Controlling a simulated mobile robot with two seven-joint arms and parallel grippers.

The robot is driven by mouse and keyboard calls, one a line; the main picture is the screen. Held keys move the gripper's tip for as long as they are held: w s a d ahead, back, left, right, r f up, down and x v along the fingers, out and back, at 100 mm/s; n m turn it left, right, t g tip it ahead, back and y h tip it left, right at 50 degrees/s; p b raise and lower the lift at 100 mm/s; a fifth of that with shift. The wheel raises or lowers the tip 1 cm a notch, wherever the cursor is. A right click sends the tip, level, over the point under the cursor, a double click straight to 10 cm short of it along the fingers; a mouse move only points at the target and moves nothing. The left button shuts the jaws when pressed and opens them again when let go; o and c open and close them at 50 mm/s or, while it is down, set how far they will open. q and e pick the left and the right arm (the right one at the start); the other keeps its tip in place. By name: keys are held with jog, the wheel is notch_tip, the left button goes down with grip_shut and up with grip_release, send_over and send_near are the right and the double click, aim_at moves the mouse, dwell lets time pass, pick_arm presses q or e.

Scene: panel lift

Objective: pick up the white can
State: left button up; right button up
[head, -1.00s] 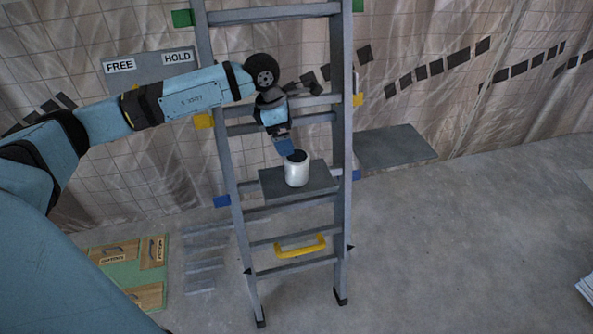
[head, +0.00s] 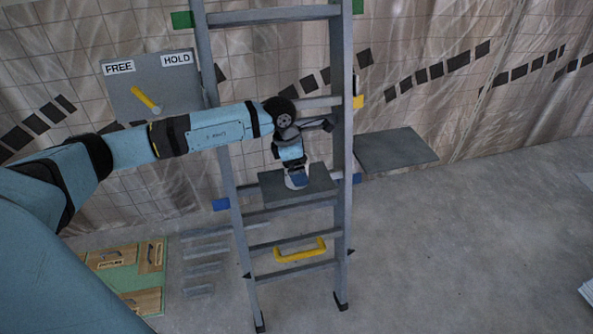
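The white can (head: 296,184) stands on a dark grey shelf plate (head: 318,186) on the ladder. Only a small part of it shows, because my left gripper (head: 297,177) is right over it and covers its top. My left arm comes in from the left and the gripper points down at the can. I cannot see whether its fingers are apart or closed on the can. My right gripper is not in view.
The grey ladder (head: 346,130) stands around the plate, with a yellow handle (head: 300,252) lower down. A second dark plate (head: 395,150) is at the right. A FREE/HOLD panel with a yellow lever (head: 146,101) hangs behind.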

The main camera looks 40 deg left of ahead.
pick_arm(q)
jog(key=c, duration=1.1)
jog(key=shift+r, duration=0.15)
